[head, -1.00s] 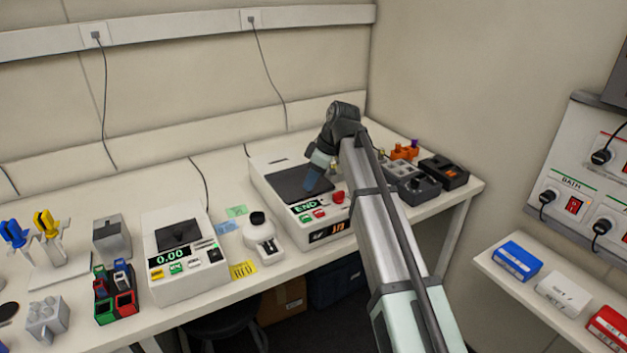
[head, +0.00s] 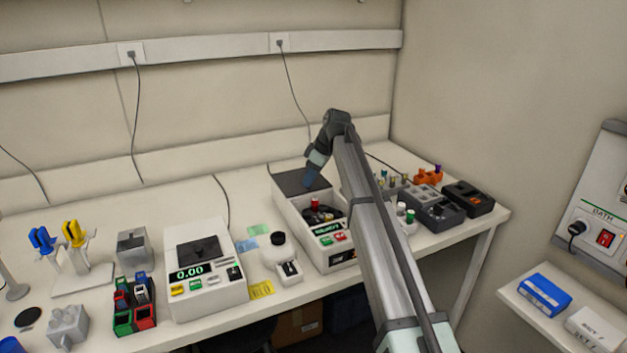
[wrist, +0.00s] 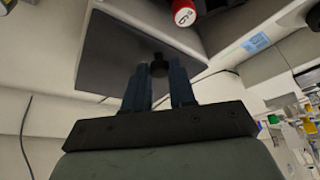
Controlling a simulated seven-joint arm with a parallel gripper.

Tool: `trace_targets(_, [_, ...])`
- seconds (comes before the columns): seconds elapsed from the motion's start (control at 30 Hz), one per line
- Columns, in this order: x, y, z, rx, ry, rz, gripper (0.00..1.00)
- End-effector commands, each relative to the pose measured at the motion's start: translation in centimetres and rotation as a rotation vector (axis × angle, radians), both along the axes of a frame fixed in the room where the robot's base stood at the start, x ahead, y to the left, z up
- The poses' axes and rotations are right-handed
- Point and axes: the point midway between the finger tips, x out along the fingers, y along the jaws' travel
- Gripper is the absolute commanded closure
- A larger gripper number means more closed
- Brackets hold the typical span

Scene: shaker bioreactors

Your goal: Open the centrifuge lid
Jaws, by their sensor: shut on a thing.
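The centrifuge (head: 338,258) stands on the bench, a white box with a lit green display on its front. Its dark flat lid (head: 290,178) lies toward the back, with the front part of the opening uncovered. A dark interior (head: 324,217) with a red-topped part shows there. My gripper (head: 311,181) is over the lid. In the wrist view its blue-grey fingers (wrist: 159,72) are shut on a small dark knob (wrist: 158,62) on the lid (wrist: 110,55). A red-and-white cap (wrist: 185,14) shows beyond the lid's edge.
A scale (head: 205,285) reading 0.00 and a small white device (head: 280,255) stand left of the centrifuge. Dark blocks (head: 435,207) and an orange rack (head: 428,176) stand to the right. My arm covers part of the bench there.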

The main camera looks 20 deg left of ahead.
Motion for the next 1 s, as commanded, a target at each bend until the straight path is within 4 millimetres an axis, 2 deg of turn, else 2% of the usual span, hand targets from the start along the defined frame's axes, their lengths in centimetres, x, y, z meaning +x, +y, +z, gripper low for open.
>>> trace_targets(0.1, [0.0,0.0,0.1,0.002,-0.002,-0.001,1.00])
trace_targets(0.13, [0.0,0.0,0.1,0.002,-0.002,-0.001,0.73])
trace_targets(0.4, [0.0,0.0,0.0,0.001,-0.001,0.000,0.50])
trace_targets(0.63, [0.0,-0.1,0.1,0.001,-0.001,0.000,0.50])
trace_targets(0.77, [0.0,-0.3,0.8,0.001,-0.001,0.000,0.50])
trace_targets(1.0, [0.1,-1.8,4.3,0.001,-0.002,-0.001,0.50])
